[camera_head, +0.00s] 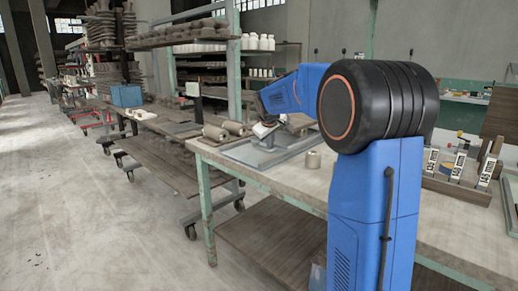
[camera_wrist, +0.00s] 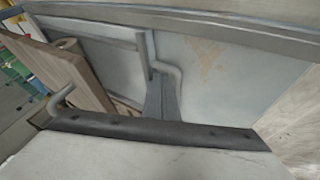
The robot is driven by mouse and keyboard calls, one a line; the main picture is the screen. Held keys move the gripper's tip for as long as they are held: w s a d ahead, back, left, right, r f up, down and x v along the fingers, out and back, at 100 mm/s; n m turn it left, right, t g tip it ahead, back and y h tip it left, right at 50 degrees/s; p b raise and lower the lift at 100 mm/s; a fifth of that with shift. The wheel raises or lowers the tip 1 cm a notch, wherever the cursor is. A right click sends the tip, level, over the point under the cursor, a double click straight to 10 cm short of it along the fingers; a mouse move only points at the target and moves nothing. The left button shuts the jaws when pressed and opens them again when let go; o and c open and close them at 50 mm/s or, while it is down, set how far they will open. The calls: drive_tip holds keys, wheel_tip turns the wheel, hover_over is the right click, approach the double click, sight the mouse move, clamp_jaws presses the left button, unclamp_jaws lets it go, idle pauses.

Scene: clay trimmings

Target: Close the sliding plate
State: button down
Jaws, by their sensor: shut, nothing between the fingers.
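In the head view, my gripper (camera_head: 266,130) is small and far off, low over a grey metal tray (camera_head: 248,156) on the table; its fingers are shut with nothing seen between them. In the wrist view, a pale flat plate (camera_wrist: 140,160) fills the bottom, with a dark strip (camera_wrist: 100,126) with screw heads along its edge. Bent grey rod ends show at the strip's left and above its middle. A dark wedge-shaped piece stands at mid-strip; I cannot tell if it is part of my gripper. Beyond the strip lies the pale, stained tray floor (camera_wrist: 210,70) with a raised rim.
My blue arm hides part of the table (camera_head: 285,180). Labelled blocks (camera_head: 458,166) stand at the right. A wheeled cart is at the left; open floor lies beyond.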

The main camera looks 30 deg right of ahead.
sight(278, 143)
drive_tip(key=d, duration=0.1)
drive_tip(key=w+d, duration=0.1)
drive_tip(key=d, duration=0.2)
drive_tip(key=shift+w+d, duration=0.25)
drive_tip(key=shift+w, duration=0.05)
drive_tip(key=shift+w+d+r, duration=0.1)
drive_tip(key=shift+d, duration=0.15)
drive_tip(key=shift+r, duration=0.45)
drive_tip(key=v, duration=0.9)
drive_tip(key=shift+s+a, duration=0.3)
drive_tip(key=shift+a, duration=0.05)
